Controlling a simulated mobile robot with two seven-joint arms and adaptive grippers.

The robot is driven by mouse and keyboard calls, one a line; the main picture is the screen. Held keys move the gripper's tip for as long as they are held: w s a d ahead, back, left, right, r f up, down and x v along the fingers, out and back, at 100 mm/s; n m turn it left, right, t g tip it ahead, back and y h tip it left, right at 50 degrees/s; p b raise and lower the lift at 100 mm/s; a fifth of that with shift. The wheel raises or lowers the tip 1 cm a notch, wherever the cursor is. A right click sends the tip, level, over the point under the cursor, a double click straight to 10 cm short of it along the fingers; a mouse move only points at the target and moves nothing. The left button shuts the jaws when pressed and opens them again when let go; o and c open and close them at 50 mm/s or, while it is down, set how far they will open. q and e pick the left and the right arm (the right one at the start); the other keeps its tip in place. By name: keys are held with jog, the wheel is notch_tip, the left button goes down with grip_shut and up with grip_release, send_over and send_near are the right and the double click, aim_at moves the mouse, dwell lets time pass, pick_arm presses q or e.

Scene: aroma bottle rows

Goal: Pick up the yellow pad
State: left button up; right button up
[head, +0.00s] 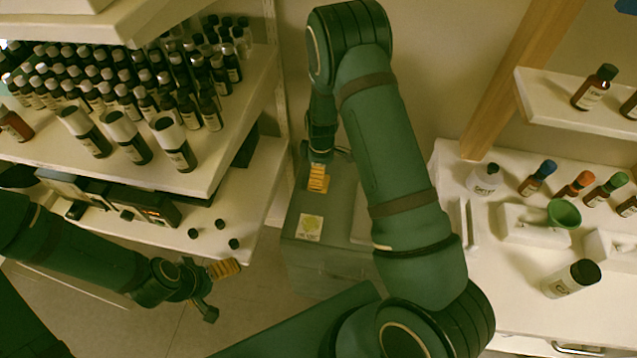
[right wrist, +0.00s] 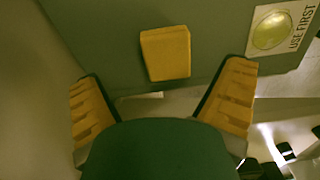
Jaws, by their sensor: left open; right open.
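The yellow pad (right wrist: 165,53) is a small yellow block on the green surface of a box in the right wrist view. My right gripper (right wrist: 163,85) is open, with a ridged orange finger on each side. The pad lies between and a little beyond its fingertips, and I see no contact. In the head view my right gripper (head: 318,178) is over the green box (head: 330,262), and I cannot make out the pad there. My left gripper (head: 208,285) is open and empty at the lower left, in front of the left shelf.
A "USE FIRST" label (right wrist: 272,30) is on the box beside the pad. Shelves with rows of dark bottles (head: 130,80) stand at left. A white counter (head: 510,290) with bottles and a green funnel (head: 564,213) is at right. A wooden post (head: 510,85) rises behind it.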

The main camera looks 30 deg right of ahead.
jog(key=f, duration=0.2)
jog(key=a+f+b, duration=0.1)
jog(key=f, duration=0.1)
jog(key=shift+s, duration=0.1)
jog(key=shift+d+f, duration=0.1)
jog(key=shift+f, duration=0.35)
jog(key=c, duration=1.3)
